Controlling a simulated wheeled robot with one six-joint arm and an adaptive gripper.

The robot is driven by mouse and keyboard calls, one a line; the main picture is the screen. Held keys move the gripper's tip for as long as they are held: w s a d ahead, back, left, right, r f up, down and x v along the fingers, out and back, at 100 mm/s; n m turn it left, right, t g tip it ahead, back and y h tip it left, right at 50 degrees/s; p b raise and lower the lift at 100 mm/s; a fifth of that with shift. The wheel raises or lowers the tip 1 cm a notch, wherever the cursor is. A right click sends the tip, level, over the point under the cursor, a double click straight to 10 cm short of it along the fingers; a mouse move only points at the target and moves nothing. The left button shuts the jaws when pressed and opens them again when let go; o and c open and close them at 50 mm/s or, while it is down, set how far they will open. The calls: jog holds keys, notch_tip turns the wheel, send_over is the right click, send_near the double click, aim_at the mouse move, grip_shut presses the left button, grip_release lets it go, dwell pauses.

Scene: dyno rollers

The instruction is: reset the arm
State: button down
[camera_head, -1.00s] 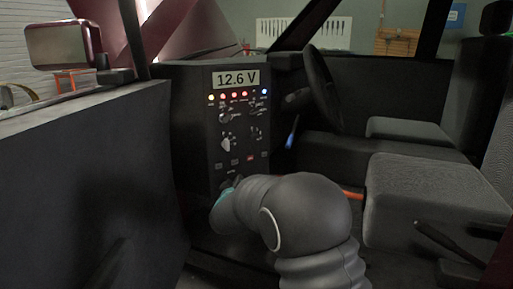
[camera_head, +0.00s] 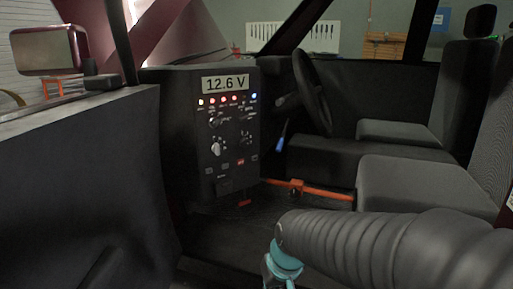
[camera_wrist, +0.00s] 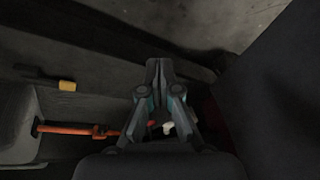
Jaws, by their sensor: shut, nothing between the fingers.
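My arm shows at the lower right of the head view, a dark grey ribbed sleeve lying across the car's door opening. My gripper is at its left end, where its teal part (camera_head: 283,262) shows at the bottom edge; the fingertips are out of that frame. In the wrist view my gripper (camera_wrist: 159,64) points up the picture with its two dark fingers together. It is shut and empty. The dashboard panel (camera_head: 225,140) stands upright behind my gripper, apart from it, with a "12.6 V" display (camera_head: 225,83), several lit lamps and knobs.
The open door (camera_head: 80,170) fills the left. Grey seats (camera_head: 425,185) and a steering wheel (camera_head: 313,92) are at the right and back. An orange bar (camera_head: 325,193) runs low between panel and seat. A yellow-orange block (camera_wrist: 67,86) lies at left in the wrist view.

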jog(key=s+d+r+m+t+h, duration=0.2)
jog(key=s+d+r, duration=0.5)
jog(key=s+d, duration=0.5)
jog(key=shift+s+d+r+m, duration=0.2)
jog(key=shift+s+d+m, duration=0.15)
jog(key=shift+s, duration=0.3)
dwell(1.7)
